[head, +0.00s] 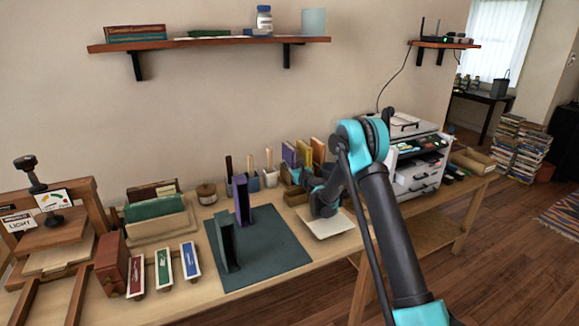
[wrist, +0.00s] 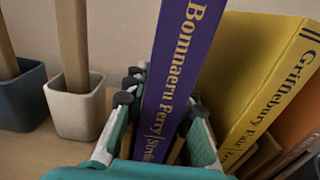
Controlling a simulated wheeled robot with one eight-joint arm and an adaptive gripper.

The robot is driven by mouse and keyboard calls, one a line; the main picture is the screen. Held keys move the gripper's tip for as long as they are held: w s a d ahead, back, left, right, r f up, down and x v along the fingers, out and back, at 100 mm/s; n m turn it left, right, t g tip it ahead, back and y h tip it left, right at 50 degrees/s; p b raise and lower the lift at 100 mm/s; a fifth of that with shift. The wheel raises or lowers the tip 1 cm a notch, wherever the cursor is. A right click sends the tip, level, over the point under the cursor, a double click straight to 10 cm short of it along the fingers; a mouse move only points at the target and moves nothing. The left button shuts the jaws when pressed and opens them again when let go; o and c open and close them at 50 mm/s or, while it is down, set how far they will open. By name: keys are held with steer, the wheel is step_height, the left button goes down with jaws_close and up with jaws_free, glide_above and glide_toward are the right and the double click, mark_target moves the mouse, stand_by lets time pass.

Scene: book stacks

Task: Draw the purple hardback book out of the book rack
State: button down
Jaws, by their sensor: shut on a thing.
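The purple hardback book (head: 289,155) stands at the left end of a row of books at the back of the bench. In the wrist view its purple spine (wrist: 182,65) with yellow lettering fills the middle. My gripper (wrist: 160,106) is shut on the lower spine, one finger on each side. In the head view my gripper (head: 301,176) is at the front of the row, partly hidden by my arm. The wooden book rack (head: 294,196) shows only in part. The book's lower end is hidden, so I cannot tell how deep it sits.
A yellow book (wrist: 255,75) stands close right of the purple one, with an orange book (wrist: 300,108) beyond. Pots with tools (wrist: 80,108) stand left. A purple and a dark upright stand on the green mat (head: 275,248). A white drawer cabinet (head: 420,165) is right.

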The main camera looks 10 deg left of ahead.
steer(key=shift+r, duration=0.3)
steer(key=v, duration=1.5)
steer(key=shift+d+r, duration=0.1)
